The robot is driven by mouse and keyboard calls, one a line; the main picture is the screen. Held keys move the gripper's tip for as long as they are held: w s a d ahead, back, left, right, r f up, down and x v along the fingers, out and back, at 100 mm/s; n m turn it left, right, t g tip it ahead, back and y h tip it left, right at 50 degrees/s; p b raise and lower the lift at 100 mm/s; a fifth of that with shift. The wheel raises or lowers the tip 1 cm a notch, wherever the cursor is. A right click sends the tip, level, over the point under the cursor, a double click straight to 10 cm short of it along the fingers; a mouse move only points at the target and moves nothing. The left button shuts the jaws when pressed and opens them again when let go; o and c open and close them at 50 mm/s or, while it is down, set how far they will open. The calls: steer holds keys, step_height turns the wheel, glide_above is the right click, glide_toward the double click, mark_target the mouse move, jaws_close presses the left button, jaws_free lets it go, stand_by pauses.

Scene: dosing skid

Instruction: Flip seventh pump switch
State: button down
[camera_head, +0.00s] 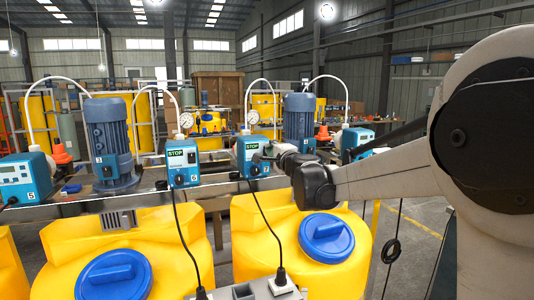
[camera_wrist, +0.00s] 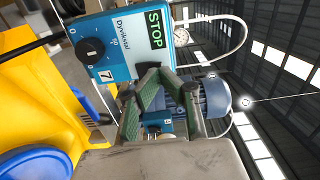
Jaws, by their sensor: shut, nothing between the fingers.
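The seventh pump is a blue and white box (camera_head: 250,157) with a green STOP label in the head view. It fills the upper left of the wrist view, turned on its side, with a "7" plate (camera_wrist: 106,76). My gripper (camera_wrist: 163,76) is shut and empty. Its fingers are beside the pump's STOP end in the wrist view, apart from the switch.
Pump 6 (camera_head: 182,164) stands left of pump 7, and another pump (camera_head: 356,140) stands to the right behind my arm. Blue motors (camera_head: 110,140) rise behind the rail. Yellow tanks with blue lids (camera_head: 327,237) and black cables hang or stand below.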

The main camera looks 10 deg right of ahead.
steer(key=shift+w+a, duration=0.1)
steer(key=shift+w, duration=0.75)
stand_by(0.5)
steer(key=s+d, duration=0.1)
steer(key=s, duration=0.6)
stand_by(0.4)
